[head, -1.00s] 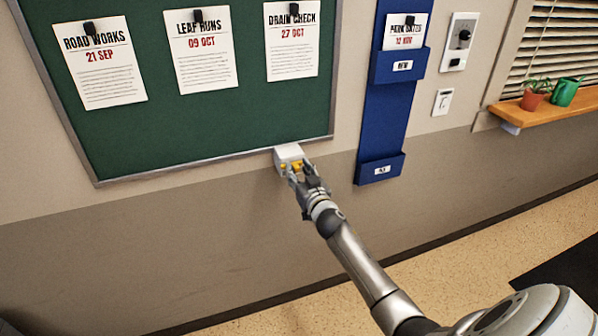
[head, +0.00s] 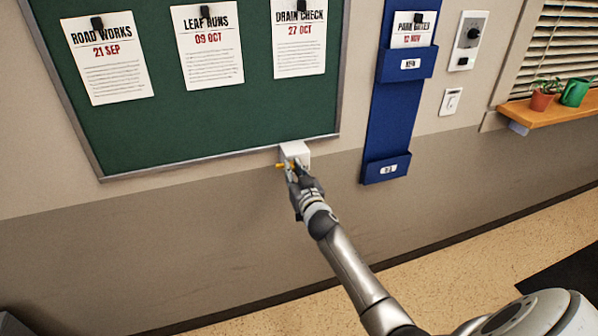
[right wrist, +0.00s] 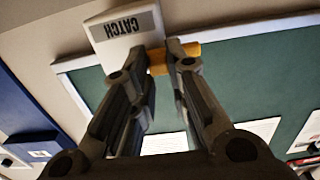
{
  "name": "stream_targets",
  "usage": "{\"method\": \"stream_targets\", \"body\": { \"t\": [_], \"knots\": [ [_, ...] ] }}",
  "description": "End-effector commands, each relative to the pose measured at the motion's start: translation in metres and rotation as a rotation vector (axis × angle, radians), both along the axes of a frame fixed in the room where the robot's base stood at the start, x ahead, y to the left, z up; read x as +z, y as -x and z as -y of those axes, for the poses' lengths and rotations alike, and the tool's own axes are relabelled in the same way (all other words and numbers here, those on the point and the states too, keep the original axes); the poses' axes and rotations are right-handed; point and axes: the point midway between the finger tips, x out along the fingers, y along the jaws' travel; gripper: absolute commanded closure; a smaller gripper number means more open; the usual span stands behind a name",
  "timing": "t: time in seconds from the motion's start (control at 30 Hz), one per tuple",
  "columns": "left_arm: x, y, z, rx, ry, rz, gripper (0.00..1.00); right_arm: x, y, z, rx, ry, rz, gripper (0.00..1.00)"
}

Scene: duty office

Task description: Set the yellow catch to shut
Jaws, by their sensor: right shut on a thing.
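The yellow catch (head: 281,165) is a small bar on a white box (head: 295,150) at the bottom edge of the green board. In the right wrist view the box (right wrist: 122,35) carries the word CATCH, upside down, and the yellow catch (right wrist: 158,60) lies between my fingers. My right gripper (head: 291,172) is at the front of the box, shut on the catch. The catch sticks out to the left of the fingers and past the box's left side in the head view. The fingers cover part of it. My left gripper is in neither view.
The green board (head: 190,120) with several notices is above. A blue document holder (head: 390,125) hangs to the right, beside a light switch (head: 451,101) and a dial panel (head: 469,40). A wooden shelf (head: 545,108) with a plant is at far right. The wall below is bare.

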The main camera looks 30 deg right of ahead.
Motion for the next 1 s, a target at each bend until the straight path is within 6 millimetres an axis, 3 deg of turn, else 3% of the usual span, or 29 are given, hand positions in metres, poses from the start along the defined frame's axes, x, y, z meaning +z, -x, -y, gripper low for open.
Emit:
{"method": "stream_targets", "body": {
  "t": [0.13, 0.17, 0.3, 0.73, 1.0],
  "knots": [
    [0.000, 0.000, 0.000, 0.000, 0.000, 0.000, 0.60, -0.001, 0.000, -0.004, 0.008, -0.003, 0.001, 1.00],
    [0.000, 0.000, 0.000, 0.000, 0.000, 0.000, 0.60, -0.001, 0.000, -0.004, 0.008, -0.003, 0.001, 0.82],
    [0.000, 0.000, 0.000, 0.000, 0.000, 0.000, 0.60, -0.001, 0.000, -0.004, 0.008, -0.003, 0.001, 0.64],
    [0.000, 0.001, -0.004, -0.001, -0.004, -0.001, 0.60, -0.001, 0.004, -0.003, 0.005, -0.001, 0.000, 0.62],
    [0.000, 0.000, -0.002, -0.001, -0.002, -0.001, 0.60, -0.002, 0.039, -0.012, 0.005, -0.002, -0.001, 0.62]
  ]
}}
